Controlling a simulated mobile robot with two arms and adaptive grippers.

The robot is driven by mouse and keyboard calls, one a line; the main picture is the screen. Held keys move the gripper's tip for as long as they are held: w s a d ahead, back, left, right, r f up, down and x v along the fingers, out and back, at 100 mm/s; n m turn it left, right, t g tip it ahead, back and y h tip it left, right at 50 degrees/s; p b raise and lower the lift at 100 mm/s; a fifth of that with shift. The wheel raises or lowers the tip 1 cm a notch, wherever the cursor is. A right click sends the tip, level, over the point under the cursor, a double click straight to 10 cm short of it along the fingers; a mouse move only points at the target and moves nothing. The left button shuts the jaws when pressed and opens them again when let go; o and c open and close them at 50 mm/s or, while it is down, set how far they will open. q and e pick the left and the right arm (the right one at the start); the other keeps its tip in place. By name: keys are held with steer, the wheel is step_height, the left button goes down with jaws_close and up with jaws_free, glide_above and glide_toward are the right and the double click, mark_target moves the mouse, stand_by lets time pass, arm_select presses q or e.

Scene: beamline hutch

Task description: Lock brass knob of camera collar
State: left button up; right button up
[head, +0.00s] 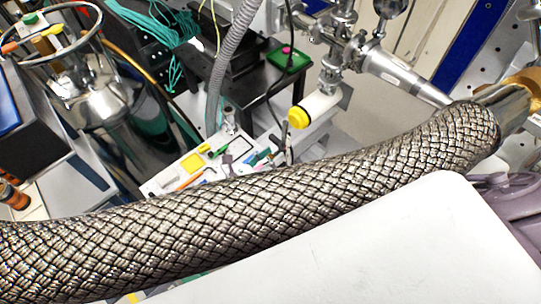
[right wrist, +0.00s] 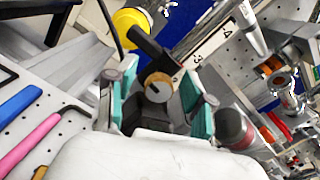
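In the right wrist view, the brass knob (right wrist: 159,87) shows a dark slotted face and sits on a black collar (right wrist: 152,62). My right gripper (right wrist: 159,80) has teal-padded fingers standing apart on either side of the knob, with a gap on both sides. I cannot tell how deep the fingertips reach beside it. A yellow cap (right wrist: 131,28) shows above the collar. In the head view, a white cylinder with a yellow cap (head: 298,117) hangs by the steel pipework; no knob can be made out there. My left gripper is not in view.
A thick braided hose (head: 250,213) crosses the head view's foreground. A steel pipe (head: 395,72) lies behind it at the right. A pale bench board (head: 165,178) holds small tools. In the wrist view, blue and pink hex keys (right wrist: 35,142) lie left; a red-and-black cylinder (right wrist: 234,128) stands close right.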

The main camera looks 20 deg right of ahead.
mark_target(270, 155)
steer(key=shift+a+r, duration=0.15)
steer(key=shift+r, duration=0.25)
step_height(270, 155, up, 9)
steer(key=shift+r, duration=0.1)
stand_by(0.8)
